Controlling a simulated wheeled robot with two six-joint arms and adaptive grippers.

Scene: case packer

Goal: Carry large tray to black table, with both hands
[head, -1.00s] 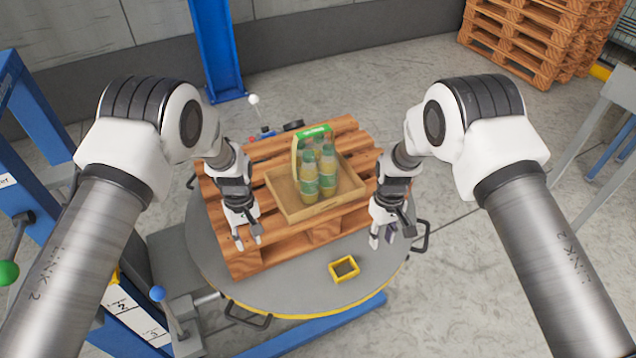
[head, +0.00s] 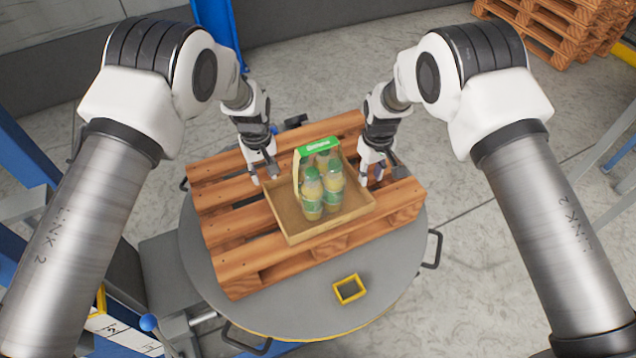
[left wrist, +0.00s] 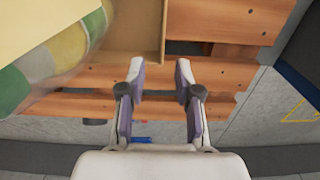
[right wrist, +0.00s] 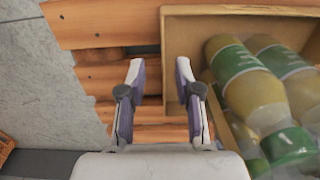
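The large tray (head: 335,229), light brown and open-topped, lies on a wooden pallet and holds a carrier with several green-labelled bottles (head: 323,188). My left gripper (head: 265,177) is open and empty at its left side; in the left wrist view the tray wall (left wrist: 150,35) ends close to the fingertips (left wrist: 160,65). My right gripper (head: 371,178) is open at its right side; in the right wrist view the tray wall (right wrist: 172,50) is in line with the gap between the fingers (right wrist: 160,68). Contact cannot be told. I cannot make out a black table.
The pallet (head: 230,228) sits on a round grey turntable (head: 290,308) with handles at its rim. A small yellow square frame (head: 349,289) lies on the turntable in front. Stacked pallets (head: 560,25) stand at the back right.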

